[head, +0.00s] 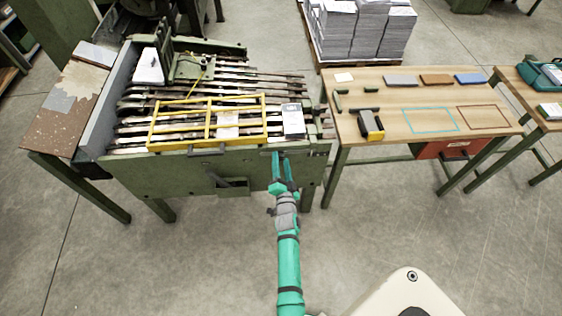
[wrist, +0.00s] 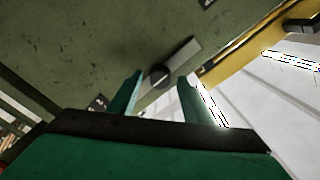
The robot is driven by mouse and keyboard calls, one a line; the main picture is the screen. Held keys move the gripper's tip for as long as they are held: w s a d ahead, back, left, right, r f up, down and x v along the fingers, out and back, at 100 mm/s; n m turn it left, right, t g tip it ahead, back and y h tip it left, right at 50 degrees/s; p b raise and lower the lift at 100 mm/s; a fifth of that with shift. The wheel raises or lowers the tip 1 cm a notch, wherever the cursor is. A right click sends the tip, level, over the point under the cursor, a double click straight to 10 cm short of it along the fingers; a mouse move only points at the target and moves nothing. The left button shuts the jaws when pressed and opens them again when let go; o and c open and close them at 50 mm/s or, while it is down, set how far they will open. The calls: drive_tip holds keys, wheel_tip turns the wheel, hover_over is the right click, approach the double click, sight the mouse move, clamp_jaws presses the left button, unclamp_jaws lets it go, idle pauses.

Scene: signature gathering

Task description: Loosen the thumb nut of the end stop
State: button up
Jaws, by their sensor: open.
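A dark round knob (wrist: 158,76), which looks like the thumb nut, sits on a light grey bar (wrist: 185,60), apparently the end stop, against a green panel. My gripper (wrist: 160,78) is open, with one green finger on each side of the knob in the wrist view. I cannot tell whether either finger touches it. In the head view my gripper (head: 281,157) is at the front right edge of the green machine (head: 150,175). There the nut is too small or hidden to make out.
A yellow guard frame (head: 207,122) lies over the machine's slatted bed, left of my gripper. A white-topped block (head: 293,118) stands on the bed close behind. A wooden table (head: 400,120) with several small items stands to the right. The floor in front is clear.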

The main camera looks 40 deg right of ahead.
drive_tip(key=shift+w+d, duration=0.15)
drive_tip(key=shift+w, duration=0.05)
drive_tip(key=c, duration=1.1)
drive_tip(key=shift+o, duration=0.2)
